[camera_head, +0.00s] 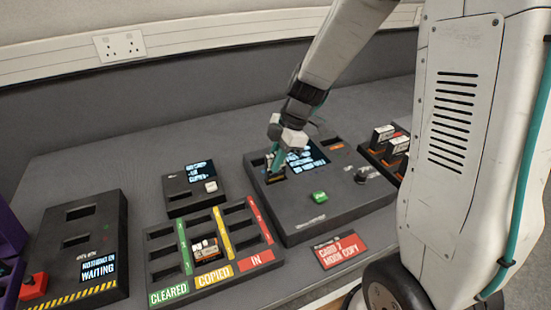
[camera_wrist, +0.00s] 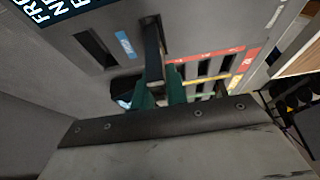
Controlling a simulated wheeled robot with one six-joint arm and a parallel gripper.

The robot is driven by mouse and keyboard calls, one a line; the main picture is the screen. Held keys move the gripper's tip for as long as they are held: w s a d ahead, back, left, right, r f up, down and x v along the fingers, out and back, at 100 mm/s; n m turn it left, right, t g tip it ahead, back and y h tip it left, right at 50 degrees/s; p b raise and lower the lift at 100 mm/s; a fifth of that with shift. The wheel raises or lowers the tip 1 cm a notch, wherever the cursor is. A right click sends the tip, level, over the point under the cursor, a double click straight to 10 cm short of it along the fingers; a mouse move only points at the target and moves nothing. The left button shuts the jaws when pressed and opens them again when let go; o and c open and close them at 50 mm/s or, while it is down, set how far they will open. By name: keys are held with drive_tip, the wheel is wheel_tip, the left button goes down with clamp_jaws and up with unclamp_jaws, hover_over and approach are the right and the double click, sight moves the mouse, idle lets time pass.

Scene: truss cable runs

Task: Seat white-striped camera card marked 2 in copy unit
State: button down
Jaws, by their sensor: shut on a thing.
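The copy unit (camera_head: 325,205) is a dark box with a screen, a green button and a knob. My gripper (camera_head: 274,158) is over its back left part, pointing down, with teal fingers that also show in the wrist view (camera_wrist: 158,98). The fingers are shut on a dark, narrow card (camera_wrist: 152,52), upright at a slot in the unit's top face. I cannot tell how deep the card sits. Its stripe and number are hidden. Another slot (camera_wrist: 95,48) beside a blue label is empty. A red sign (camera_head: 342,250) in front reads "CARD 2 MODE COPY".
A sorting tray (camera_head: 160,265) marked CLEARED, COPIED and IN holds one card (camera_head: 207,248). A small box (camera_head: 190,190) with a screen stands behind it. A unit reading WAITING (camera_head: 97,267) is at left. Several cards (camera_head: 383,136) stand in a holder at right.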

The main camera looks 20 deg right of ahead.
sight(270, 179)
drive_tip(key=shift+f, duration=1.6)
idle(1.9)
drive_tip(key=c, duration=1)
unclamp_jaws()
drive_tip(key=shift+r, duration=0.1)
drive_tip(key=shift+r, duration=3.65)
